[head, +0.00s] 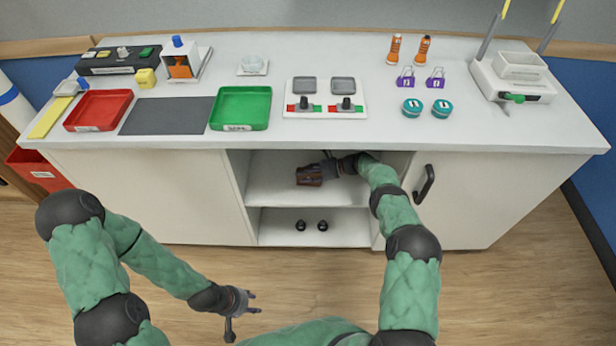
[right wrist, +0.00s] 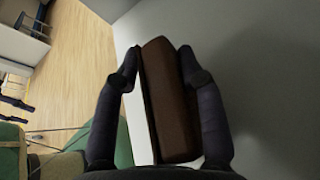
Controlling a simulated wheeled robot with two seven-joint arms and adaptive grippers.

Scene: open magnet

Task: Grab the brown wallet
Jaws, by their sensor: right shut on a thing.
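The brown wallet (head: 309,176) is on the upper shelf inside the open cabinet under the counter. In the right wrist view the wallet (right wrist: 172,100) stands between the two fingers, which press on its sides. My right gripper (head: 322,171) reaches into the cabinet and is shut on the wallet; it also shows in the right wrist view (right wrist: 160,62). Whether the wallet touches the shelf is hard to tell. My left gripper (head: 252,302) is open and empty, low over the wood floor in front of the cabinet.
The cabinet's upper shelf (head: 275,190) is otherwise bare. Two small black round things (head: 300,225) are on the lower shelf. A cabinet door with a black handle (head: 425,184) is right of the opening. The counter (head: 300,133) above holds trays, including a green tray (head: 240,127), and other items.

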